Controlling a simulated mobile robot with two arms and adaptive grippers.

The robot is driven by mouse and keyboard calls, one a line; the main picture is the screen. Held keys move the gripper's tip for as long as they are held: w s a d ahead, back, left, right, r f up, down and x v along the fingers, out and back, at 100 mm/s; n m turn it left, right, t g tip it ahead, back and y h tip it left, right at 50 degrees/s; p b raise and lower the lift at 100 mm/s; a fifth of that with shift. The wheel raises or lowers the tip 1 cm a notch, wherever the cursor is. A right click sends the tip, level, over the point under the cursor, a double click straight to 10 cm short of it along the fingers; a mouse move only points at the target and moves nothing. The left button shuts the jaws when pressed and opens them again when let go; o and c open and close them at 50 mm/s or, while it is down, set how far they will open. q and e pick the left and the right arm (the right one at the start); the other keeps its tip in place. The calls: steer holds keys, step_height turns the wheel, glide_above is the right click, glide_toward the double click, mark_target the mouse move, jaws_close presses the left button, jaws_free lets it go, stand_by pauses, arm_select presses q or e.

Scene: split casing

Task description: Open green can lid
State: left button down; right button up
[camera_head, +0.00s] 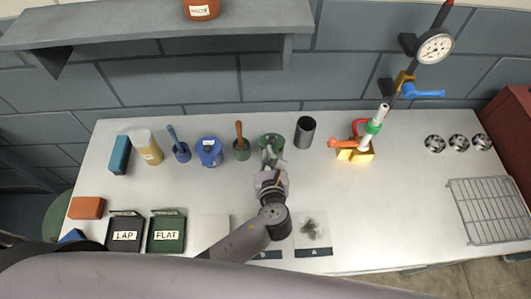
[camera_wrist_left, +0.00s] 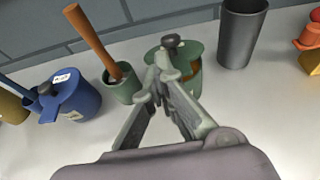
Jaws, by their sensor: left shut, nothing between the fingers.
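The green can (camera_head: 278,139) stands near the back of the white table, and it also shows in the left wrist view (camera_wrist_left: 194,88). A dark round knob (camera_wrist_left: 172,40) shows at its top, and a brown-orange patch shows beside my fingers. The fingers hide much of the can's front and top, so I cannot tell how the lid sits. My left gripper (camera_head: 268,156) is at the can's near side, its fingertips (camera_wrist_left: 158,82) overlapping the can in the wrist view. It is shut and empty; whether it touches the can is unclear. My right gripper is not in view.
Left of the can stand a small green pot with a wooden handle (camera_wrist_left: 92,42) and a blue lidded can (camera_wrist_left: 72,98). A dark cup (camera_wrist_left: 242,35) stands close on the right. A yellow-based stand (camera_head: 356,152) is further right. Clear table lies in front of it.

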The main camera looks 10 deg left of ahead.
mark_target(276, 150)
arm_select(q)
steer(key=shift+w+d+r+g+h, duration=0.25)
steer(key=shift+d+r+g+h, duration=0.15)
steer(key=shift+r, duration=0.2)
steer(key=shift+w+d+r+g+h, duration=0.2)
steer(key=shift+w+d+r+g, duration=0.1)
steer(key=shift+r+g, duration=0.25)
steer(key=c, duration=2)
jaws_free()
steer(key=shift+d, duration=0.35)
steer(key=o, duration=0.7)
steer(key=shift+a+f, duration=0.1)
steer(key=shift+f, duration=0.05)
steer(key=shift+a, duration=0.1)
steer(key=shift+a, duration=0.1)
steer(key=shift+s, duration=0.25)
steer(key=v, duration=1.1)
steer(key=shift+s+d, duration=0.25)
steer(key=shift+d, duration=0.05)
